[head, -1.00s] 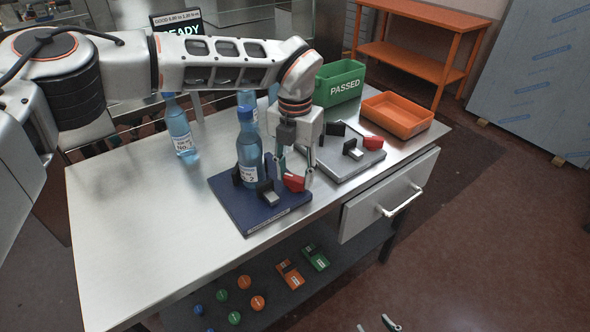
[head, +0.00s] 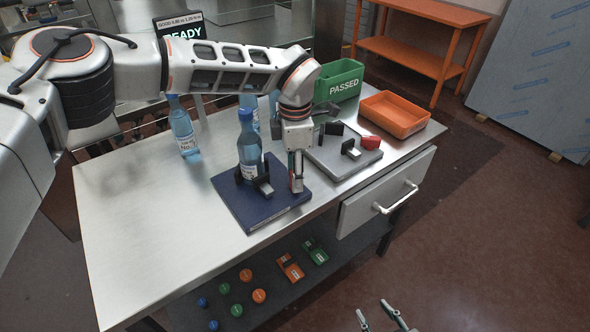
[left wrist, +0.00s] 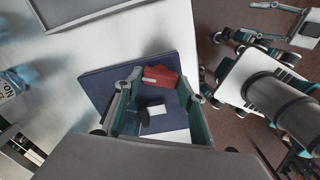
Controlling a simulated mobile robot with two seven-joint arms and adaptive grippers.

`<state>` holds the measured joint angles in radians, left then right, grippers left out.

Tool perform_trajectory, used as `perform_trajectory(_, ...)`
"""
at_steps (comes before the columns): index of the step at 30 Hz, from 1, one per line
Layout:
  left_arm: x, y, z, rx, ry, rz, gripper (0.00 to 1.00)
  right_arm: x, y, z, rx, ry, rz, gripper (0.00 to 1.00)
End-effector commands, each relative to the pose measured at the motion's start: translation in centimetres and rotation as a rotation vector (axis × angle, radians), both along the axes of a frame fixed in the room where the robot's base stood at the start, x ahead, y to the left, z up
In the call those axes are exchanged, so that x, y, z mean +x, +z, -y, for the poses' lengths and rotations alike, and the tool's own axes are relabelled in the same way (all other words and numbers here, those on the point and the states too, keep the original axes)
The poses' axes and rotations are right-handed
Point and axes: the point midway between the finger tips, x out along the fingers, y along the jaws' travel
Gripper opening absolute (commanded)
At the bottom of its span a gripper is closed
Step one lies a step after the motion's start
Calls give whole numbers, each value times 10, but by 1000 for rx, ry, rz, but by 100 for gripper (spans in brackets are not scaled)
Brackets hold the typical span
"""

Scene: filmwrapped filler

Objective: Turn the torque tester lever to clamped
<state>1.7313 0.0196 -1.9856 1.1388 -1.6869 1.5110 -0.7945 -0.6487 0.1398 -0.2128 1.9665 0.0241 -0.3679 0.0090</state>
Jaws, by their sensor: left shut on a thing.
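The dark blue torque tester (head: 249,213) lies on the steel table with a blue bottle (head: 248,150) upright on it. It also shows in the left wrist view (left wrist: 98,88). My left gripper (head: 297,186) is over the tester's right side. In the left wrist view its fingers (left wrist: 160,84) are closed on the red lever handle (left wrist: 160,76). In the head view the gripper hides most of this lever. My right gripper (head: 383,318) is at the bottom edge, fingers apart and empty, away from the table.
A grey tester (head: 335,169) with a red lever (head: 371,142) stands just behind right. A green PASSED bin (head: 343,84) and an orange tray (head: 397,115) stand at the back. Another bottle (head: 184,133) stands back left. The table's left front is clear. A drawer (head: 370,203) is shut.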

Motion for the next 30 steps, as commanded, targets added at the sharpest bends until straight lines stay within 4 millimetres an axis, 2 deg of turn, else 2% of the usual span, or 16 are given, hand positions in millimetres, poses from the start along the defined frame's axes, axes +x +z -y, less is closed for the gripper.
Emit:
perform_trajectory(6, 0, 1, 0, 0, -166, 0, 18, 0, 5, 0, -1, -1, 0, 40)
perform_trajectory(13, 0, 1, 0, 0, -284, -1, 18, 0, 6, 1, -3, -1, -3, 40)
perform_trajectory(30, 0, 0, 0, 0, -354, 0, 18, 0, 8, 1, -1, -1, -2, 40)
